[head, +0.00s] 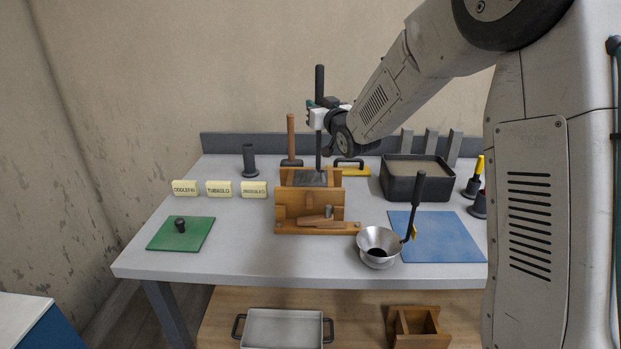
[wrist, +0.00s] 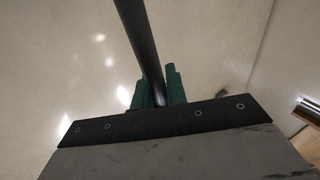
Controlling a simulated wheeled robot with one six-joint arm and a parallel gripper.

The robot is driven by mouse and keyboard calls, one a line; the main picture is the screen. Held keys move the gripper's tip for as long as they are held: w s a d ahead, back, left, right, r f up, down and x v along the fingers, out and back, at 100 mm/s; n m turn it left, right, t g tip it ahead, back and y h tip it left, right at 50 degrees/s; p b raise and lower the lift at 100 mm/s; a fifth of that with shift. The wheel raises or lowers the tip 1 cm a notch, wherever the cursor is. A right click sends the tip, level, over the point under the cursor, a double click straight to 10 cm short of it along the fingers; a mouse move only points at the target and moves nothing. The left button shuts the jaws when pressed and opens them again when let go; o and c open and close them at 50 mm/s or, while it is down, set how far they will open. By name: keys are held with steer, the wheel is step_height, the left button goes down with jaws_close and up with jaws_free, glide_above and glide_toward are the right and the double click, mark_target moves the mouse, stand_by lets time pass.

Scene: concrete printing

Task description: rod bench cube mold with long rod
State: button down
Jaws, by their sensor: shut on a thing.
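A long dark rod (head: 319,140) with a thick black grip at its top stands upright in my gripper (head: 318,104), which is shut on it. In the wrist view the rod (wrist: 140,40) passes between the green fingertips (wrist: 158,90). The wooden cube mold (head: 294,212) stands on the bench, its top showing a dark grey fill (head: 310,178). The rod's lower end meets the mold's top in the head view; I cannot tell how deep it reaches. My gripper is well above the mold.
A mallet (head: 291,135) stands behind the mold. A green mat (head: 170,234) and label blocks (head: 219,188) lie left.

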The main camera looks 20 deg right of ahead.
mark_target(320, 139)
step_height(320, 139, down, 9)
steer(key=shift+r, duration=0.15)
stand_by(0.4)
step_height(320, 139, up, 9)
stand_by(0.4)
stand_by(0.3)
